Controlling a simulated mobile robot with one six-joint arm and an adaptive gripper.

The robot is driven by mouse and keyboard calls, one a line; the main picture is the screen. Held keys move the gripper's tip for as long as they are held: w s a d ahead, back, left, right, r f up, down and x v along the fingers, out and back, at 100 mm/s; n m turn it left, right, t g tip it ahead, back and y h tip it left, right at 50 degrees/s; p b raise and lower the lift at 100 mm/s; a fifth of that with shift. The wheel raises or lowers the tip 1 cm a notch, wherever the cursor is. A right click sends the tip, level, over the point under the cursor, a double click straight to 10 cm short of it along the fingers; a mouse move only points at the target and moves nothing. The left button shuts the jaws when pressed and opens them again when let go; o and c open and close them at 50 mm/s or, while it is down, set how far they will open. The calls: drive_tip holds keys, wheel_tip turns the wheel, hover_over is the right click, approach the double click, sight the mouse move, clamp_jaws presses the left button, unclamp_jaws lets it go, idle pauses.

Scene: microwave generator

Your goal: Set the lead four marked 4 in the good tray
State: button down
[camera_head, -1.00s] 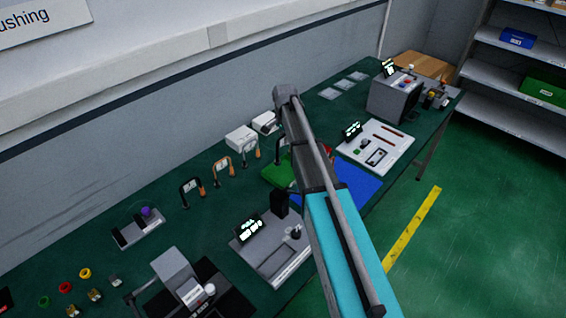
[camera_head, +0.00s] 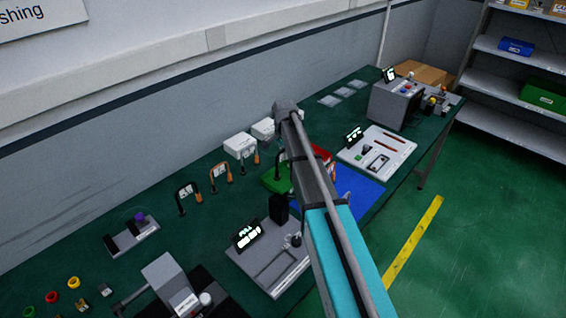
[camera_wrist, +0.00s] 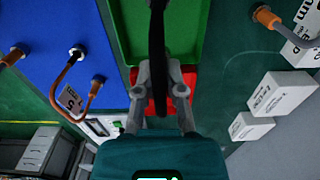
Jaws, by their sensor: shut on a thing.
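In the wrist view my gripper (camera_wrist: 160,95) is shut on a dark lead (camera_wrist: 157,45), seen edge-on as a black strip between the fingertips. The lead is over the green tray (camera_wrist: 191,30); whether it touches the tray floor I cannot tell. Its number is turned out of sight. In the head view the green tray (camera_head: 270,182) lies left of my arm, with a black lead (camera_head: 280,163) at it. My arm hides the fingers there. I read no label saying which tray is good.
A red tray (camera_wrist: 187,78) adjoins the green one. An orange lead with a tag (camera_wrist: 71,98) is at the blue mat (camera_wrist: 45,30). More leads (camera_head: 187,196) (camera_head: 221,176) stand along the bench. White boxes (camera_head: 240,146) stand behind. A display fixture (camera_head: 268,262) is in front.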

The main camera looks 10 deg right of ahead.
drive_tip(key=shift+f, duration=0.15)
drive_tip(key=shift+f+b, duration=1.75)
drive_tip(key=shift+b, duration=0.15)
drive_tip(key=shift+f, duration=0.2)
drive_tip(key=c, duration=0.7)
unclamp_jaws()
drive_tip(key=shift+r, duration=0.1)
drive_tip(key=shift+c, duration=0.2)
drive_tip(key=shift+r, duration=0.1)
wheel_tip(320, 180, up, 12)
drive_tip(key=p, duration=1.2)
